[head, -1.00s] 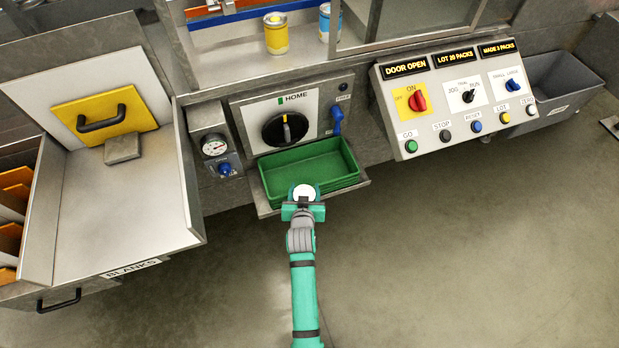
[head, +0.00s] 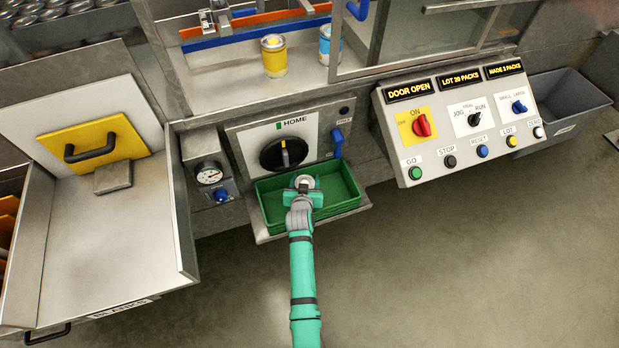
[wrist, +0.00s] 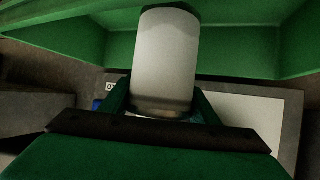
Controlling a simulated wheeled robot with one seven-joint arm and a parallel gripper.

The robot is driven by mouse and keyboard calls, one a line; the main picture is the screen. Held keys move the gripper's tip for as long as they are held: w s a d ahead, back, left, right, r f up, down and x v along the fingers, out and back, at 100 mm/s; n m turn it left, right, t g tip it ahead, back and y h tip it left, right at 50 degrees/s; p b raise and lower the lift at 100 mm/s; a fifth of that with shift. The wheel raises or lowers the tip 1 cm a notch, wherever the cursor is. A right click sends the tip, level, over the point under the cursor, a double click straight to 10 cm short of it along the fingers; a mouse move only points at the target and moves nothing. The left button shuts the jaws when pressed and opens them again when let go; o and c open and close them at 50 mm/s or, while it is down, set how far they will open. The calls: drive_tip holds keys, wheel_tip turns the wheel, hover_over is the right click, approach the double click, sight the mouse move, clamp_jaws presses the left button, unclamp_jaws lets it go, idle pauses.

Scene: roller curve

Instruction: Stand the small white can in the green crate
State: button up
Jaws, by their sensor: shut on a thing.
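The small white can (wrist: 165,60) is between the fingers of my gripper (wrist: 160,108) in the wrist view, and the gripper is shut on it. In the head view the top of the white can (head: 304,181) shows at the end of my arm, with my gripper (head: 302,190) around it, over the inside of the green crate (head: 345,203). The crate's green walls (wrist: 60,35) also show around the can in the wrist view. I cannot tell whether the can touches the crate floor.
The crate sits on a metal shelf below a panel with a black HOME dial (head: 285,153). A blue lever (head: 337,143) is to its right. A control console (head: 460,120) and a grey bin (head: 565,110) stand further right. A yellow can (head: 274,57) and a blue can (head: 326,45) stand behind.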

drive_tip(key=shift+w+d+f, duration=0.3)
drive_tip(key=shift+w+f, duration=0.35)
drive_tip(key=shift+f, duration=0.2)
drive_tip(key=shift+w+d+f, duration=0.1)
drive_tip(key=shift+d+f, duration=0.05)
drive_tip(key=shift+f, duration=0.7)
drive_tip(key=shift+d+f, duration=0.1)
drive_tip(key=shift+f, duration=0.7)
drive_tip(key=shift+f, duration=0.1)
drive_tip(key=o, duration=1.2)
drive_tip(key=shift+c, duration=0.2)
drive_tip(key=shift+a, duration=0.1)
